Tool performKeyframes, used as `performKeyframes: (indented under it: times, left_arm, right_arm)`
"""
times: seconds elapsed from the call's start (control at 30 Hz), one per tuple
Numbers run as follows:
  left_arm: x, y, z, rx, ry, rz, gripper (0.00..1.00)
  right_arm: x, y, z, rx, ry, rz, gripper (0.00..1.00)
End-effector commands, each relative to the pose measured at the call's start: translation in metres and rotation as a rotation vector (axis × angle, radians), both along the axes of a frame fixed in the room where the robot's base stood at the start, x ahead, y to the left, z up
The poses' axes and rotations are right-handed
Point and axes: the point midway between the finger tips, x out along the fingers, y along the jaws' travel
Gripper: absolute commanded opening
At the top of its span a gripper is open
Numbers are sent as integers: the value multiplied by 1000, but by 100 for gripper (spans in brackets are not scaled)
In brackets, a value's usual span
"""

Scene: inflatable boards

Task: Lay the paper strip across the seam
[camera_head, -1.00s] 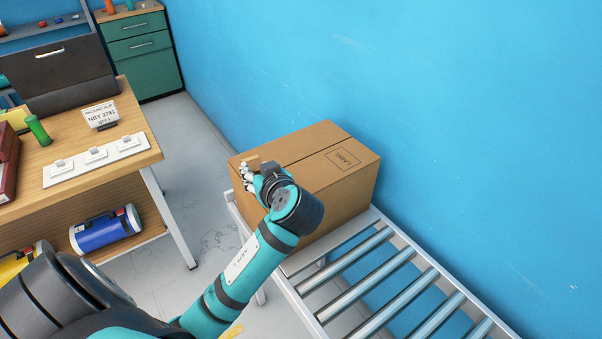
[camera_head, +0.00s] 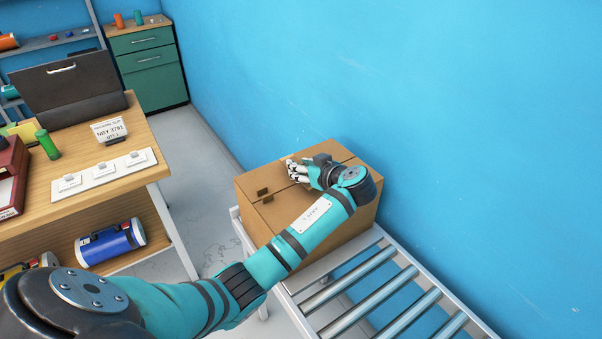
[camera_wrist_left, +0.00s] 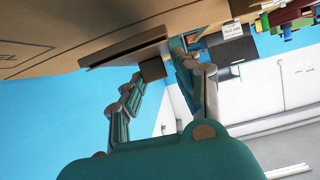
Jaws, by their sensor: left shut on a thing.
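The cardboard box (camera_head: 275,210) stands at the end of the roller conveyor, a seam (camera_head: 345,161) running along its top. My left gripper (camera_head: 295,171) is over the box top, and the hand hides part of the seam. In the left wrist view the gripper (camera_wrist_left: 155,75) is shut on a small brown piece (camera_wrist_left: 152,70), apparently the paper strip, close to the box (camera_wrist_left: 60,35). A darker brown patch (camera_head: 262,192) shows at the box's front top edge near the seam's end. I cannot tell whether it belongs to the strip. My right gripper is out of view.
Bare conveyor rollers (camera_head: 375,292) lie right of the box, and the blue wall (camera_head: 430,120) is close behind it. A wooden workbench (camera_head: 140,125) on the left holds a card (camera_head: 108,131), a white switch panel (camera_head: 105,175) and a green cylinder (camera_head: 47,144).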

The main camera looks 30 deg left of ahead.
Motion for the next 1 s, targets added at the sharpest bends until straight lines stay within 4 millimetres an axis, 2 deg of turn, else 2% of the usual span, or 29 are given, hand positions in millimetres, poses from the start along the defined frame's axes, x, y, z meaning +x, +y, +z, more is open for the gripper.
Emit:
performKeyframes:
  times: [0.2, 0.57, 0.6, 0.77, 1.0]
  left_arm:
    - [-1, 1, -27, 2, 6, 0, 15]
    - [-1, 0, -34, 0, 3, -1, 15]
    - [-1, 0, -35, 0, 3, -1, 33]
    - [-1, 0, -33, 0, 3, -1, 54]
    - [-1, 0, -33, 0, 3, -1, 56]
  right_arm:
    - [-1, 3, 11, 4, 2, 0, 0]
    - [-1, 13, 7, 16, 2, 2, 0]
    - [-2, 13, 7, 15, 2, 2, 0]
    - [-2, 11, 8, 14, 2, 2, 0]
    - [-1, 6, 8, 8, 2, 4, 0]
